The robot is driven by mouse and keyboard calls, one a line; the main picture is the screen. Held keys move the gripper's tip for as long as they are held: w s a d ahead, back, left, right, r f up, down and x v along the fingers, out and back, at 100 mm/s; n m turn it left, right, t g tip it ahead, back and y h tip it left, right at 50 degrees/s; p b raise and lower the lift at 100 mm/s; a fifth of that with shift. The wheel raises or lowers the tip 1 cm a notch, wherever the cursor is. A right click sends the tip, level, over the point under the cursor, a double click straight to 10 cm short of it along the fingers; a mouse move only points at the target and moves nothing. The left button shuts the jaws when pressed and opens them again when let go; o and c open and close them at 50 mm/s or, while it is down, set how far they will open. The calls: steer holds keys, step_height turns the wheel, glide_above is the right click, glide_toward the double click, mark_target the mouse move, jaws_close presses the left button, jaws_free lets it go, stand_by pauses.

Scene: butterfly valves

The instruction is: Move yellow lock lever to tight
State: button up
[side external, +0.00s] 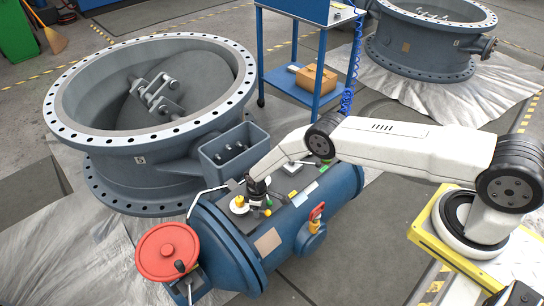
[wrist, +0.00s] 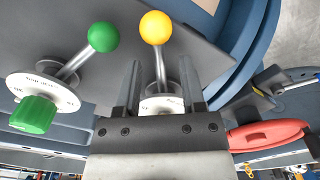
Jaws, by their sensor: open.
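The yellow lock lever (wrist: 156,28) is a metal rod with a yellow ball on its end. It rises from a white lettered disc (wrist: 160,103), partly hidden behind my gripper; its lettering is too small to read. My gripper (wrist: 161,62) is open, with one finger on each side of the lever's rod and the ball beyond the fingertips. I cannot tell whether either finger touches the rod. In the side external view the yellow ball (side external: 240,200) shows just left of my gripper (side external: 257,188), low over the blue actuator's top plate.
A green-ball lever (wrist: 103,37) and green knob (wrist: 35,115) stand left of the yellow lever in the wrist view. A red handle (wrist: 270,135) lies to the right. The blue actuator (side external: 285,225) carries a red handwheel (side external: 160,243) beside the large grey valve (side external: 110,165).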

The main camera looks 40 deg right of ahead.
jaws_close()
stand_by(1.4)
